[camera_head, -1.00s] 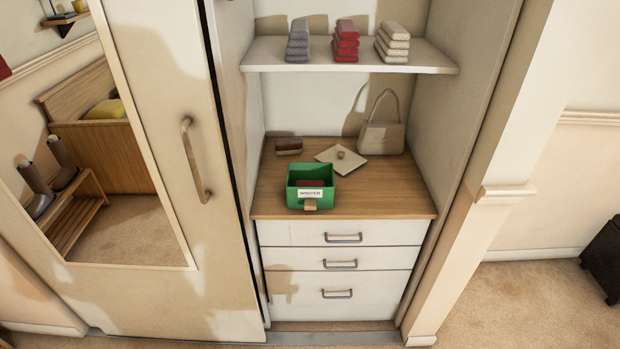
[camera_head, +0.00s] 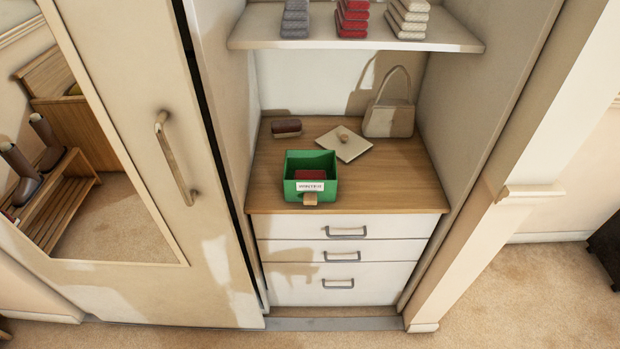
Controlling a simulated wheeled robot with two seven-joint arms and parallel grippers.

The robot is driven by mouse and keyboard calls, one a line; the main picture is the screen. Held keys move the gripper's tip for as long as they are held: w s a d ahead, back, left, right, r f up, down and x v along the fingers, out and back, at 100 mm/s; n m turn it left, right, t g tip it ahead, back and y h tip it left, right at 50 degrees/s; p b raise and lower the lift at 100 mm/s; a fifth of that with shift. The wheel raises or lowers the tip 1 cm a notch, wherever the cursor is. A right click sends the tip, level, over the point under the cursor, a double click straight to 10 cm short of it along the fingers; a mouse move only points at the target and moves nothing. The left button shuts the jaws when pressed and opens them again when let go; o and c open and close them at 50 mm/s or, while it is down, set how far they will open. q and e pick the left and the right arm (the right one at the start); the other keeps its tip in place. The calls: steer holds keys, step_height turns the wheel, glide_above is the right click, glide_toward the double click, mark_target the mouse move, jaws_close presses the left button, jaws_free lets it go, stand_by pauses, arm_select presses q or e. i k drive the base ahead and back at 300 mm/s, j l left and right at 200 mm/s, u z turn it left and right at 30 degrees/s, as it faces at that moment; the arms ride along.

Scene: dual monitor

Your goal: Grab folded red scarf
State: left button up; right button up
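A stack of folded red scarves (camera_head: 352,18) sits on the upper shelf, between a grey stack on its left and a cream stack on its right. The top of the red stack is cut off by the picture's upper edge. A dark red item (camera_head: 310,174) lies inside the green box on the wooden counter; I cannot tell whether it is a folded scarf. Neither of my grippers shows in the head view.
The green box (camera_head: 291,190) has a white label and a small wooden handle. A pale lid (camera_head: 352,150), a brown brush-like item (camera_head: 286,127) and a beige handbag (camera_head: 389,118) rest behind it. The white shelf (camera_head: 300,44) overhangs the counter (camera_head: 400,190). A mirrored door (camera_head: 215,250) stands left.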

mark_target(300, 174)
steer(key=l+u, duration=0.1)
steer(key=l, duration=0.35)
steer(key=k+l+u, duration=0.1)
steer(key=l, duration=0.35)
steer(key=l+u, duration=0.15)
steer(key=l, duration=0.3)
steer(key=k+l+u, duration=0.1)
steer(key=l, duration=0.35)
steer(key=k+l+u, duration=0.1)
steer(key=l, duration=0.3)
steer(key=k+l+u, duration=0.1)
steer(key=l, duration=0.35)
